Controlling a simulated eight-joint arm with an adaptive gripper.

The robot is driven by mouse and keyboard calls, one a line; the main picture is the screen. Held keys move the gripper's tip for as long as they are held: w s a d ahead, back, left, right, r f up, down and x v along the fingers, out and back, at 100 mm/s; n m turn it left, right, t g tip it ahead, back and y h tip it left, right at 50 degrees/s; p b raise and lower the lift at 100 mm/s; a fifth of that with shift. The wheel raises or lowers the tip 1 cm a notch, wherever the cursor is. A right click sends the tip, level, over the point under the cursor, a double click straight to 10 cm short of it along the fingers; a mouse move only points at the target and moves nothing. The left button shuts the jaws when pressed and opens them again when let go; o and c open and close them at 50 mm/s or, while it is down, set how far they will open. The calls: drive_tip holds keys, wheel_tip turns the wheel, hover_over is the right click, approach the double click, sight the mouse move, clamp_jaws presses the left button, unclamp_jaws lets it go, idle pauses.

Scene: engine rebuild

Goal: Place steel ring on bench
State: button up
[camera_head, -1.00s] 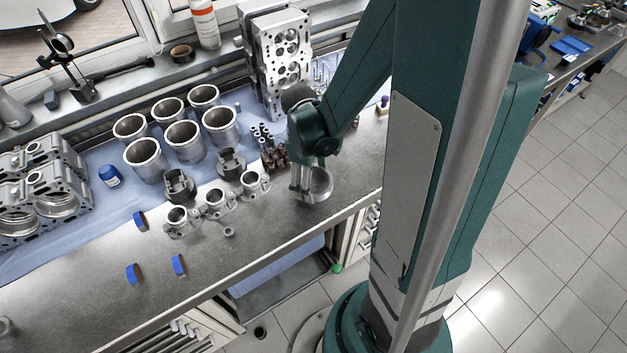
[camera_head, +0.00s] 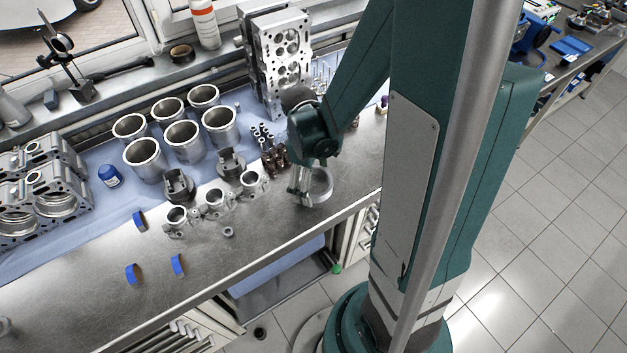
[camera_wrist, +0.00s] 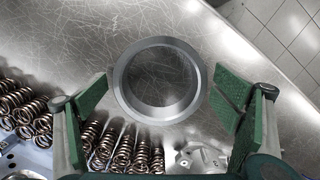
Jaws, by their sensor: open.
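The steel ring (camera_wrist: 197,80) is a plain, shiny round band. In the wrist view it lies between the two green finger pads, with a gap on each side. In the head view the ring (camera_head: 327,184) is at the bench's front part, just right of my gripper's fingers. My gripper (camera_wrist: 165,100) is open, its pads apart from the ring; it also shows low over the bench in the head view (camera_head: 312,192). The metal bench (camera_head: 85,300) shows through the ring. I cannot tell for sure whether the ring rests flat on it.
Several springs (camera_wrist: 120,150) lie close below the ring in the wrist view. Several cylinder liners (camera_head: 181,140) and piston assemblies (camera_head: 216,200) stand to the left. A cylinder head (camera_head: 283,60) stands behind. The bench's front edge is near the ring; bare metal lies front left.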

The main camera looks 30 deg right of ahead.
drive_tip(key=shift+r, duration=0.15)
wheel_tip(320, 180, up, 12)
drive_tip(key=w+p, duration=0.1)
drive_tip(key=shift+a+p, duration=0.4)
idle(0.6)
drive_tip(key=shift+w, duration=0.1)
idle(0.5)
drive_tip(key=s+a+r+m+t, duration=0.2)
drive_tip(key=a+r+m+t, duration=0.1)
drive_tip(key=r, duration=0.4)
drive_tip(key=s+a+r+m+t, duration=0.3)
drive_tip(key=a+r+t, duration=0.2)
drive_tip(key=r, duration=0.3)
drive_tip(key=shift+a+r+y, duration=0.3)
drive_tip(key=shift+a+y, duration=0.1)
drive_tip(key=shift+a, duration=0.45)
drive_tip(key=shift+f, duration=0.1)
wheel_tip(320, 180, down, 21)
drive_tip(key=b, duration=2.1)
